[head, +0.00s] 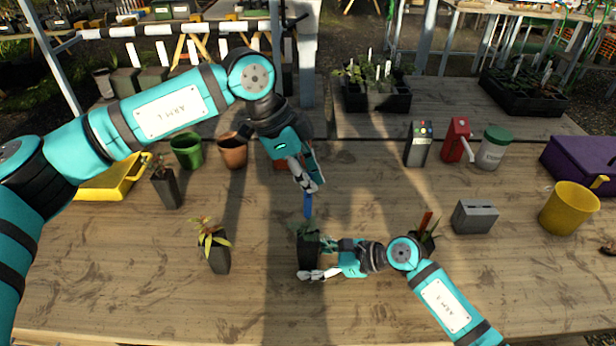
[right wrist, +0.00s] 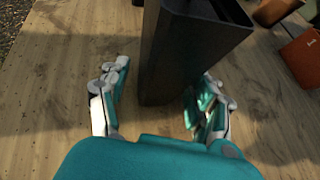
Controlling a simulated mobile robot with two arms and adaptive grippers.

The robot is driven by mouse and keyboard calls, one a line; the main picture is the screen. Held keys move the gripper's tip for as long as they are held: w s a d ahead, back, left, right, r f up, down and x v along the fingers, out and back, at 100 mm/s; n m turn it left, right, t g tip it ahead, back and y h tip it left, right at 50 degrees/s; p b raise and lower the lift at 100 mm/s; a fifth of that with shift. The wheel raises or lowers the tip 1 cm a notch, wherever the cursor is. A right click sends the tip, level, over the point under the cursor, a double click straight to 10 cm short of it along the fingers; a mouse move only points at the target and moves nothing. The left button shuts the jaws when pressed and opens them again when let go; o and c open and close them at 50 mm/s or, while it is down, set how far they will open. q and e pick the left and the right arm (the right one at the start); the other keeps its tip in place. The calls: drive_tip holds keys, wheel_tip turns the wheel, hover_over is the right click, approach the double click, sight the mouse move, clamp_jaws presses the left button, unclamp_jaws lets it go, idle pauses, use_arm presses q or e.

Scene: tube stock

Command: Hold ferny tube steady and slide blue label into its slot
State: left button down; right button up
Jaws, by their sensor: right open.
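The ferny tube (head: 309,252) is a dark, square, upright pot with green fronds at its top, standing on the bench. It fills the middle of the right wrist view (right wrist: 185,50). My right gripper (head: 310,274) is open, with a finger on either side of the tube; gaps show between fingers and walls in the right wrist view (right wrist: 163,92). My left gripper (head: 310,187) points down above the tube, shut on the upper end of the blue label (head: 308,206). The label hangs roughly upright over the fern. Its lower end is near the leaves; the slot cannot be made out.
A yellow-leaved tube (head: 219,256) stands to the left. A tube with a red label (head: 425,238) is partly behind my right arm. A grey block (head: 475,216) and yellow bucket (head: 568,208) are at right. Green (head: 186,152) and terracotta (head: 232,152) pots stand behind.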

drive_tip(key=c, duration=0.9)
drive_tip(key=shift+o, duration=0.2)
use_arm(q)
drive_tip(key=m, duration=0.1)
drive_tip(key=m+g, duration=0.1)
drive_tip(key=m, duration=0.1)
drive_tip(key=shift+d+f, duration=0.3)
drive_tip(key=shift+f, duration=1.1)
